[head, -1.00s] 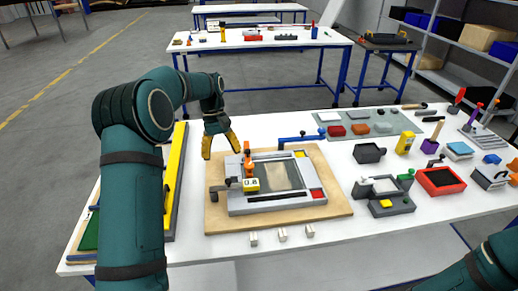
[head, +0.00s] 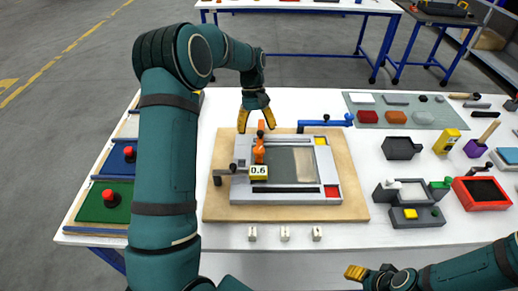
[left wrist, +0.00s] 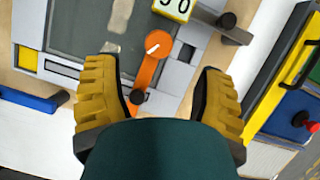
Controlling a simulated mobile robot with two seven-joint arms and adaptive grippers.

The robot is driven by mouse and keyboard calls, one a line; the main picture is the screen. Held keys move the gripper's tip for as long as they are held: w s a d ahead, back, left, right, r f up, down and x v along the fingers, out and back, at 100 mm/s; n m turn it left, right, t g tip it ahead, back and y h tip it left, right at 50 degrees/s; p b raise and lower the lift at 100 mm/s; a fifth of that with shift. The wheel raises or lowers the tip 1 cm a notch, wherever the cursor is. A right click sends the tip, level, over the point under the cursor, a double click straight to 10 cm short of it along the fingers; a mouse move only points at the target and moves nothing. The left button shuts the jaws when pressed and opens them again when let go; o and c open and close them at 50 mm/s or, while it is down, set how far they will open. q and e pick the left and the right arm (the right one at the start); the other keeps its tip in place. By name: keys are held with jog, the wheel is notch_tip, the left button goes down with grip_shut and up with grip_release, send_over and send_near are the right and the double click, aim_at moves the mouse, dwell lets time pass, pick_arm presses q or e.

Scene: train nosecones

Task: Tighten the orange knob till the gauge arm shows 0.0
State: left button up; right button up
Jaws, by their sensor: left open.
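The orange knob (head: 259,151) is a lever-like piece on the left side of a grey framed fixture (head: 288,190). A small yellow gauge block (head: 258,172) just below it reads 0.6. My left gripper (head: 256,118) is open, pointing down at the knob's far end. In the left wrist view the orange knob (left wrist: 152,65) lies between the spread yellow fingers of my left gripper (left wrist: 156,70), with gaps on both sides; the gauge block (left wrist: 172,8) is partly cut off. My right gripper (head: 358,272) is at the bottom edge; its opening cannot be made out.
The fixture sits on a wooden board (head: 220,205) on the white table (head: 210,240). A blue handle (head: 326,123) lies behind it. Small white blocks (head: 285,233) stand in front. Green and blue panels with red buttons (head: 111,197) are at left. Bins and tools crowd the right.

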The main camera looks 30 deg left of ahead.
aim_at(259, 149)
pick_arm(q)
jog(key=x, duration=0.7)
jog(key=shift+f, duration=0.1)
jog(key=shift+o, duration=0.2)
grip_shut()
